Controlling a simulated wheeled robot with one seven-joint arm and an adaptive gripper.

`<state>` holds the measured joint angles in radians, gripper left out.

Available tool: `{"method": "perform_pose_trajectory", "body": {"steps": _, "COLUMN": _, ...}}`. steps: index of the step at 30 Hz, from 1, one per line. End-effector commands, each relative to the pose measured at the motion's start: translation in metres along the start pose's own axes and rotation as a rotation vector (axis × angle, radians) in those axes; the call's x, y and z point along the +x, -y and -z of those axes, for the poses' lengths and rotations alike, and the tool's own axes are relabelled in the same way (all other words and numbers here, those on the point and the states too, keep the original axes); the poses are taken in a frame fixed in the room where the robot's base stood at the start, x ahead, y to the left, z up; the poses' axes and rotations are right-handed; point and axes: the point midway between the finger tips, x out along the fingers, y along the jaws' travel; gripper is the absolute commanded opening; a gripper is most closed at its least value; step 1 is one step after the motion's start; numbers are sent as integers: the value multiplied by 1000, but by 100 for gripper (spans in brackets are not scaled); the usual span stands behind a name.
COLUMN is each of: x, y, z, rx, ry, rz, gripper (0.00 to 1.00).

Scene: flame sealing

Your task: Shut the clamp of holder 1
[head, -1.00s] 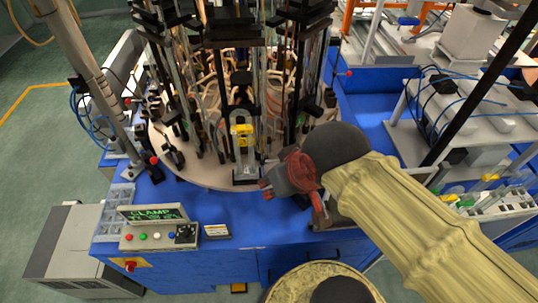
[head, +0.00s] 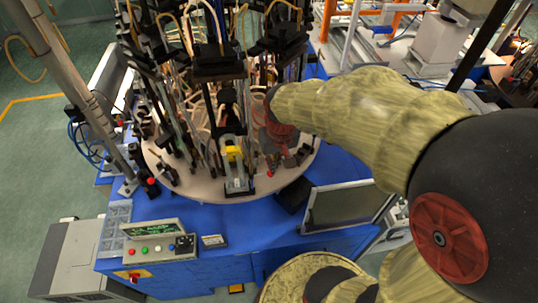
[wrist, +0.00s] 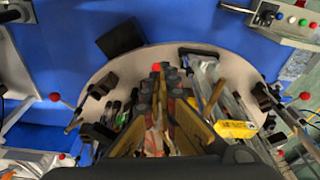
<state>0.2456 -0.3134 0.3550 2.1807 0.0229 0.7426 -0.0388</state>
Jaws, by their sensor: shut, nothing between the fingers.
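The front holder, with a yellow part (head: 234,152) and a pale base (head: 238,186), stands upright at the front of the round turntable (head: 210,192). I cannot tell from the frames whether its clamp is open or shut, or read a holder number. My gripper (head: 285,158) is just right of this holder, low among the holders. In the wrist view my gripper (wrist: 166,78) has its fingers together and empty. A red knob (wrist: 156,67) shows right by the fingertips; touching is unclear. The yellow part (wrist: 235,129) lies to the right of the fingers there.
A control panel with a small display (head: 160,248) and coloured buttons sits at the front left of the blue table. A dark framed panel (head: 345,206) stands at the front right. Other holders with tubes crowd the turntable behind.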

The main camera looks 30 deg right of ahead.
Motion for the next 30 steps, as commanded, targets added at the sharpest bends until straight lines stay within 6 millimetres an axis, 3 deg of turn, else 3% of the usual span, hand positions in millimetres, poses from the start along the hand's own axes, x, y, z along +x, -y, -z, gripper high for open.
{"method": "perform_pose_trajectory", "body": {"steps": 5, "x": 23, "y": -10, "z": 44, "rx": 3, "ry": -34, "rz": -1, "gripper": 0}}
{"method": "perform_pose_trajectory", "body": {"steps": 9, "x": 16, "y": -10, "z": 75, "rx": -15, "ry": -115, "rz": -3, "gripper": 0}}
{"method": "perform_pose_trajectory", "body": {"steps": 23, "x": 17, "y": -10, "z": 79, "rx": -27, "ry": -134, "rz": -5, "gripper": 0}}
{"method": "perform_pose_trajectory", "body": {"steps": 30, "x": 45, "y": -10, "z": 82, "rx": -27, "ry": -131, "rz": -5, "gripper": 0}}
